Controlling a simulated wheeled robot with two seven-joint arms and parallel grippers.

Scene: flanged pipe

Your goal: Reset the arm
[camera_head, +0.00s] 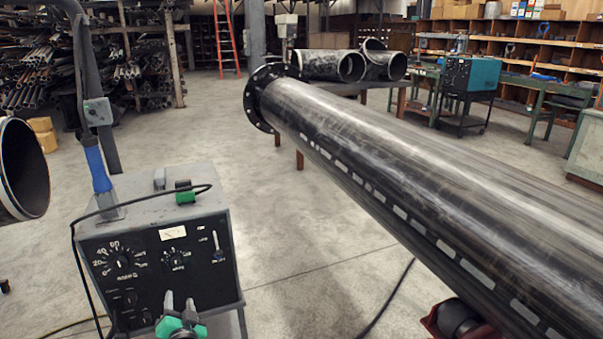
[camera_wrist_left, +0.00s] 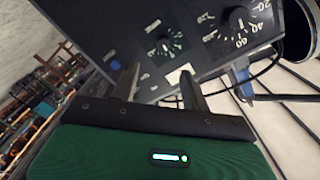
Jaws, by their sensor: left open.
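My left gripper (camera_head: 179,301) is at the bottom of the head view, in front of the lower part of a grey welding machine with a black dial panel (camera_head: 140,262). Its two grey fingers are apart with nothing between them. In the left wrist view the open fingers (camera_wrist_left: 158,84) point at the same dark panel (camera_wrist_left: 205,40) with its dials. I cannot tell the exact gap between fingertips and panel. My right gripper is not in view. A long dark flanged pipe (camera_head: 400,165) runs from the middle to the right edge, its black flange (camera_head: 252,100) at the far end.
A blue-handled torch (camera_head: 97,168) and black cable are at the machine's left. Another pipe end (camera_head: 22,170) is at the left edge. Short pipes (camera_head: 335,65) lie on a table behind. A red support (camera_head: 450,322) is at lower right. Open floor (camera_head: 290,230) lies between machine and pipe.

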